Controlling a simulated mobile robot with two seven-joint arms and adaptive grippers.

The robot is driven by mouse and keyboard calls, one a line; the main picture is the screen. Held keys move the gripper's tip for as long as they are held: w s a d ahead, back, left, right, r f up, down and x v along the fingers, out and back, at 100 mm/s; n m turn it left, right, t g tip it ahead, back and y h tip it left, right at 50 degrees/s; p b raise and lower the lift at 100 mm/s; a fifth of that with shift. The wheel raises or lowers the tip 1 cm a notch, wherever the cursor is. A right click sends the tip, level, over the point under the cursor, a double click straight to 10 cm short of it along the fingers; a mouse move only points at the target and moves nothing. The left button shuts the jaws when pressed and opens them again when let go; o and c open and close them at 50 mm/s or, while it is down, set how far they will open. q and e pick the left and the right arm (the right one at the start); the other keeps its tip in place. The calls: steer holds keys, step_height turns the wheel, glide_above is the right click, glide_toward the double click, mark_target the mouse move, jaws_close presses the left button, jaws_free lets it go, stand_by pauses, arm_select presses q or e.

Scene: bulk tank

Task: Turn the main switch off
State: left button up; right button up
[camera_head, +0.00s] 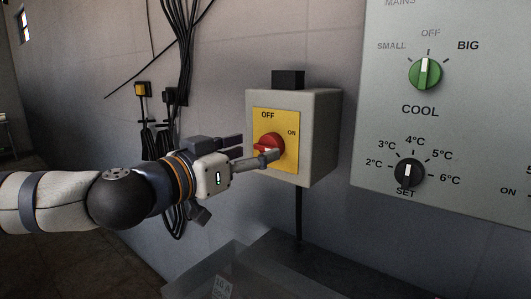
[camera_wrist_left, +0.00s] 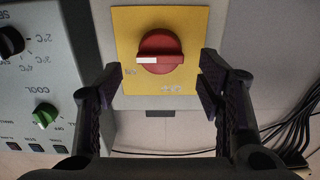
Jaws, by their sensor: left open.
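The main switch is a red knob (camera_head: 268,144) on a yellow plate (camera_head: 286,120) marked OFF at the top and ON at the right. In the left wrist view, seen upside down, the red knob (camera_wrist_left: 160,46) carries a white mark on its left, toward the ON side. My left gripper (camera_head: 252,148) is open and empty, in front of the plate. Its two fingers (camera_wrist_left: 162,76) lie one to each side of the knob, with gaps visible in the wrist view. In the head view, one finger hides part of the knob. My right gripper is not in view.
The grey switch box (camera_head: 318,140) is on the wall. A grey control panel (camera_head: 460,120) to its right bears a green COOL knob (camera_head: 425,74) and a black SET dial (camera_head: 409,173). Black cables (camera_head: 184,50) hang to the left. A dark ledge (camera_head: 310,262) lies below.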

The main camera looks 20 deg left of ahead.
mark_target(263, 146)
arm_select(q)
steer(key=shift+x, duration=1.9)
steer(key=shift+r, duration=0.1)
steer(key=c, duration=1.1)
steer(key=shift+c, duration=0.2)
